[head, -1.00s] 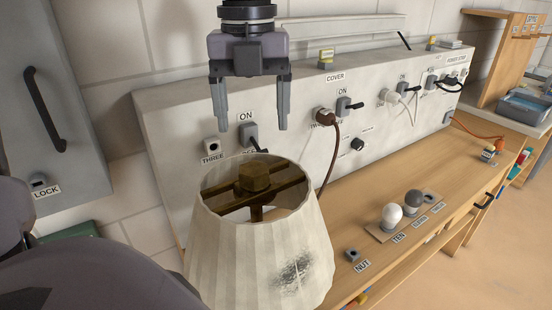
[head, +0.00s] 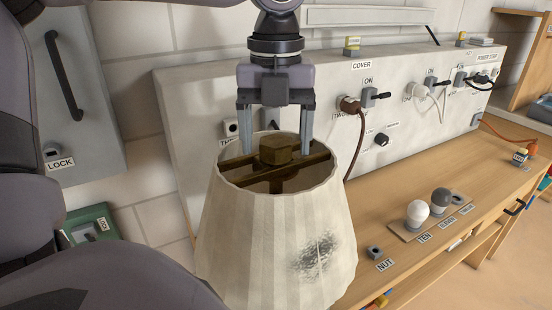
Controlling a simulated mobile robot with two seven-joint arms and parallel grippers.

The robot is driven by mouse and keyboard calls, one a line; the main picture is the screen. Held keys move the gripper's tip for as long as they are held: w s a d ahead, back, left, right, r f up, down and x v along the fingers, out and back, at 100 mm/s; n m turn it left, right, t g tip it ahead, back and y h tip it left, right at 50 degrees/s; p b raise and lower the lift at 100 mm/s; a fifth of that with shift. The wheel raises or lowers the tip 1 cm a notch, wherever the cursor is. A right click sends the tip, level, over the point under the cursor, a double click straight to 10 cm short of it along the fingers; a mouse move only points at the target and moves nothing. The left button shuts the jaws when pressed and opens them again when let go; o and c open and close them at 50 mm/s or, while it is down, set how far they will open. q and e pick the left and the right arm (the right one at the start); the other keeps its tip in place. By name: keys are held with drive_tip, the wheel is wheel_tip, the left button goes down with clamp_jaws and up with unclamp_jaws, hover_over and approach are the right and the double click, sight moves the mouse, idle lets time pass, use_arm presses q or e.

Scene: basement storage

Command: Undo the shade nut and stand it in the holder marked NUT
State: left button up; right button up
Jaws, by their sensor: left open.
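The shade nut (head: 278,149) is a brown block on top of the crossbar (head: 243,172) inside the pleated cream lampshade (head: 265,240). The shade has a dark smudge on its front. My left gripper (head: 276,150) is open and points down over the shade, with one finger on each side of the nut. My right gripper is not in view.
A white socket panel (head: 420,130) with plugs, switches and a brown cord (head: 356,150) stands behind. White (head: 417,212) and grey (head: 440,198) bulbs stand in a rack on the bench (head: 480,180). A grey cabinet (head: 75,100) is at left.

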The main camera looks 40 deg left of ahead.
use_arm(q)
drive_tip(key=c, duration=1.2)
drive_tip(key=shift+n+b, duration=0.8)
drive_tip(key=shift+n, duration=0.6)
drive_tip(key=shift+n+b, duration=0.7)
drive_tip(key=shift+n, duration=0.9)
drive_tip(key=shift+n+b, duration=0.3)
drive_tip(key=shift+n, duration=0.3)
drive_tip(key=n, duration=0.4)
drive_tip(key=shift+n, duration=0.4)
